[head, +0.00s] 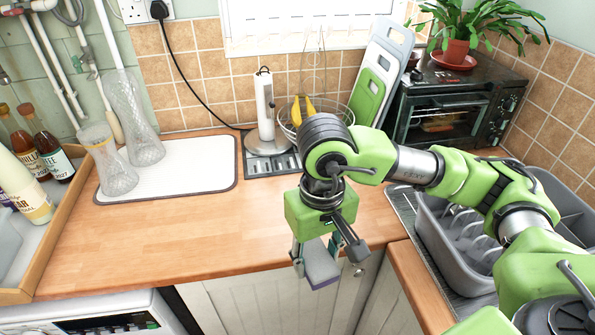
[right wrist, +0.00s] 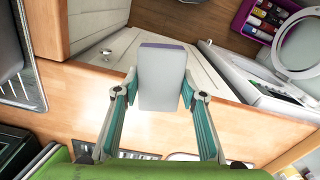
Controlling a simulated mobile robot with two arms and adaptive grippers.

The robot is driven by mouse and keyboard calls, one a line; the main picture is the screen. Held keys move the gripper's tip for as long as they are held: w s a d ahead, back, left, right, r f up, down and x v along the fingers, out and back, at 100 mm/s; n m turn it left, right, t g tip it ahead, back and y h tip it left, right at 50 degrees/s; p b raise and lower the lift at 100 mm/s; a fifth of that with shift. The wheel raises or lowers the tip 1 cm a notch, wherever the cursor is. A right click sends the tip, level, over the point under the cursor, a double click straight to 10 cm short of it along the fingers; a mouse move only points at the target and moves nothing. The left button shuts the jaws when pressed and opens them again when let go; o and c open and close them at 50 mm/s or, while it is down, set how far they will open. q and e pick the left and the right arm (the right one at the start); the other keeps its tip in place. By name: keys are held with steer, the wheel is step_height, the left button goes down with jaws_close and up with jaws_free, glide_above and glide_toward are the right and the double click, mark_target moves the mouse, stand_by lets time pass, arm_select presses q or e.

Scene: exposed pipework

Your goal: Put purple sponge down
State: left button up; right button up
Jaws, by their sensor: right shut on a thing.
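My left gripper is not in view.
The wooden counter (head: 190,243) is clear left of my arm. A drying mat (head: 190,165) holds glassware. A bottle tray (head: 50,245) is left. A grey dish rack (head: 455,240) and a toaster oven (head: 440,105) are right. A paper towel holder (head: 266,110) and wire basket (head: 340,108) stand behind.

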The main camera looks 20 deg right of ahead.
steer(key=shift+w+d+r+m, duration=0.2)
steer(key=shift+w+d+m, duration=0.1)
steer(key=shift+m, duration=0.2)
steer(key=w+d+r+m, duration=0.35)
steer(key=d+m, duration=0.25)
steer(key=m, duration=0.4)
steer(key=shift+m, duration=0.3)
steer(key=w+d+f+p, duration=0.1)
steer(key=w+d+f, duration=0.1)
steer(key=w, duration=0.1)
steer(key=w+d+f+p, duration=0.1)
steer(key=w+d+f, duration=0.1)
steer(key=w+f, duration=0.1)
steer(key=w+d+f+p, duration=0.2)
steer(key=w+f, duration=0.1)
steer(key=w, duration=0.1)
steer(key=shift+w+d, duration=0.15)
steer(key=shift+w, duration=0.15)
steer(key=shift+w+d+f, duration=0.1)
steer(key=shift+w+f, duration=0.05)
steer(key=shift+f, duration=0.15)
steer(key=shift+w+d+f+p, duration=0.1)
steer(key=shift+f+p, duration=0.3)
step_height(320, 180, down, 2)
steer(key=shift+f+p, duration=0.1)
steer(key=shift+p, duration=0.6)
steer(key=shift+f, duration=0.25)
steer(key=shift+f, duration=0.1)
